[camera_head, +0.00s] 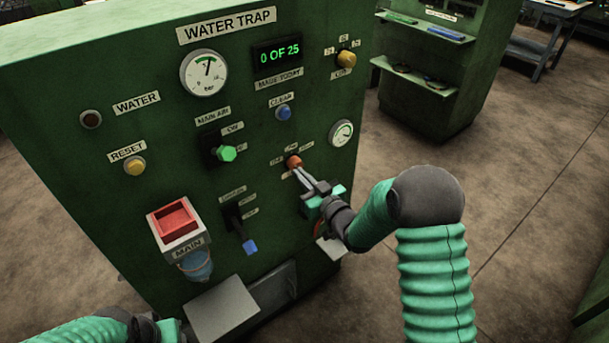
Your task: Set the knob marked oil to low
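A green machine panel (240,110) faces me. An orange-red knob (293,161) sits right of its middle, with small labels around it that are too small to read surely. My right gripper (299,173) reaches in from the lower right with its fingertips at this knob and covers part of its labels. I cannot tell whether the fingers are closed on it. A yellow knob (346,59) at the upper right also has several small labels. I cannot make out the word oil on either knob. My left gripper (170,330) shows only partly at the bottom edge, its fingertips hidden.
A red main switch box (176,222) juts out at lower left. Open floor lies to the right.

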